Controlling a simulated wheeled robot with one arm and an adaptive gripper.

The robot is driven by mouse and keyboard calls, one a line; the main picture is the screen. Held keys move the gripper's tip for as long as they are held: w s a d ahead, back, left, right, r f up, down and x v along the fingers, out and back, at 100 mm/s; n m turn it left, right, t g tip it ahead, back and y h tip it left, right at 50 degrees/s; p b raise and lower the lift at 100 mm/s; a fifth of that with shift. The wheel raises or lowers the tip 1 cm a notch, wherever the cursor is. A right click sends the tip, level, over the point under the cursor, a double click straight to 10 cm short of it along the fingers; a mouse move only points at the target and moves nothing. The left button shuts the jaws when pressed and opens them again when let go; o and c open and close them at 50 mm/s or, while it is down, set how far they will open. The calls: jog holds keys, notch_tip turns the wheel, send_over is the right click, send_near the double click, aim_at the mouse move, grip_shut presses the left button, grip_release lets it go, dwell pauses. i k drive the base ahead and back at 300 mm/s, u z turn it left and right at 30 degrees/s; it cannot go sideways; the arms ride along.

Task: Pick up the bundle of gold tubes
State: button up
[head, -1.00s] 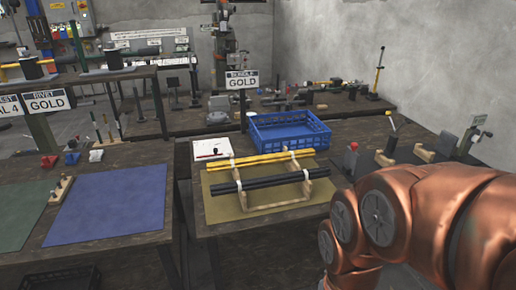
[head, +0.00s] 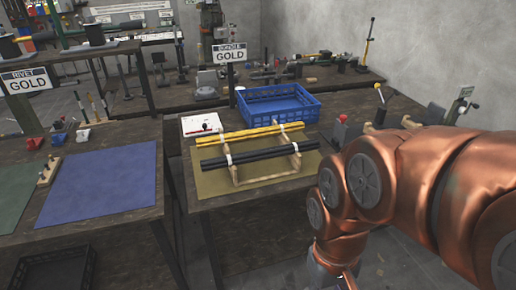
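The bundle of gold tubes (head: 252,134) lies across the back of a wooden rack (head: 262,182), with white ties around it. A bundle of black tubes (head: 250,156) lies parallel in front of it on the same rack. The rack stands on an olive mat (head: 213,186) on the right-hand table. My copper-coloured arm fills the right side of the view, to the right of the rack. My gripper is not visible in this view.
A blue crate (head: 279,116) stands behind the rack, beside a white sheet (head: 199,124). A "BUNDLE GOLD" sign (head: 229,53) rises behind them. Clamps with knobs (head: 380,97) stand to the right. A blue mat (head: 100,183) lies clear on the left table.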

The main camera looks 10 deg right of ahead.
aim_at(230, 138)
jog(key=u, duration=0.2)
jog(key=k, duration=0.35)
jog(key=z, duration=0.8)
jog(key=i, duration=0.95)
jog(key=u, duration=0.8)
jog(key=i, duration=0.8)
jog(key=u, duration=0.8)
